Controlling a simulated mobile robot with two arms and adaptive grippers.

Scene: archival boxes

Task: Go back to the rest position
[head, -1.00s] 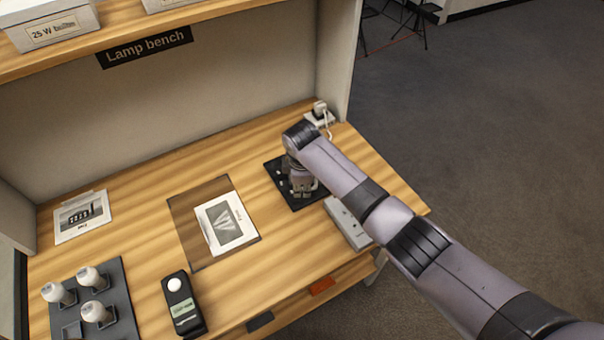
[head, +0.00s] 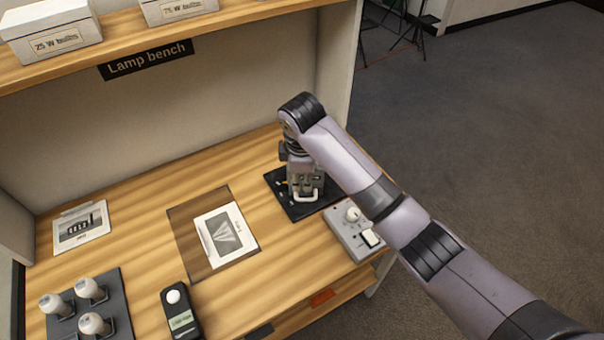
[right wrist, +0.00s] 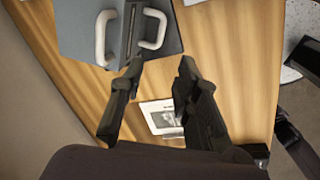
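My right gripper (head: 303,188) is above a black mat (head: 283,187) at the right end of the bench. In the right wrist view, my right gripper (right wrist: 160,66) has its two fingers apart, with nothing between them. A grey box with two white handles (right wrist: 120,28) is just beyond the fingertips; I cannot tell the exact gap. In the head view the arm and gripper mostly hide this box, and a white handle (head: 306,197) shows below the gripper. My left gripper is not in view.
A grey switch box (head: 352,233) stands at the bench's right front, close under my right arm. A card (head: 227,235) lies on a brown mat mid-bench. A bulb tray (head: 118,300) and dark meter (head: 180,312) are front left. A shelf with boxes (head: 52,38) is above.

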